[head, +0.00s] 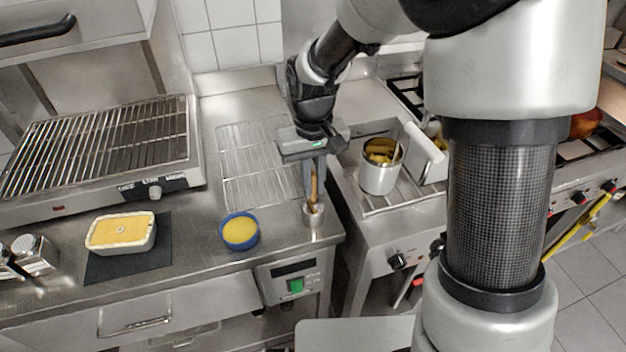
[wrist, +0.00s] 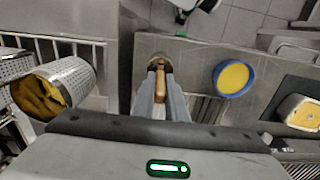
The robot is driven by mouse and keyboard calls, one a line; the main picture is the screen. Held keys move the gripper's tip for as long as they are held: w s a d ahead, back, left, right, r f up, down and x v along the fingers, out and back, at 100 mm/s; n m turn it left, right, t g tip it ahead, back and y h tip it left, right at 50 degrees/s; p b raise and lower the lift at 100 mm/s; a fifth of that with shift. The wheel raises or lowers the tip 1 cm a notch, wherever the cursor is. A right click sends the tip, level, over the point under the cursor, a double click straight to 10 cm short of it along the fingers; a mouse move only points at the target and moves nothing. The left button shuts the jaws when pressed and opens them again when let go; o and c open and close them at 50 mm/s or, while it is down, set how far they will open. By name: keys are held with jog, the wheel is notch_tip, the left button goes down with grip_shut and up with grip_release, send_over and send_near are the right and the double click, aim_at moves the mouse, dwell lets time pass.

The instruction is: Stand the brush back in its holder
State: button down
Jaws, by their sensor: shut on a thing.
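The brush (head: 314,187) has a wooden handle and stands about upright below my gripper. Its handle also shows in the wrist view (wrist: 160,82). My gripper (head: 312,170) is shut on the brush handle. The holder (head: 313,217) is a small metal cup near the front right corner of the steel counter. The lower end of the brush is at the holder's mouth and appears to be inside it; how deep it sits is hidden. In the wrist view the holder's rim (wrist: 160,62) shows just beyond the fingertips.
A blue bowl of yellow contents (head: 239,231) stands left of the holder. Further left, a filled white dish (head: 121,233) sits on a dark mat (head: 101,270). A wire rack (head: 243,150) lies behind. A perforated metal basket (head: 378,178) stands to the right, past the counter edge.

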jog(key=shift+f, duration=0.55)
jog(key=c, duration=1.7)
grip_release()
notch_tip(320, 180, up, 18)
jog(key=shift+f+p, duration=0.25)
jog(key=shift+p, duration=0.15)
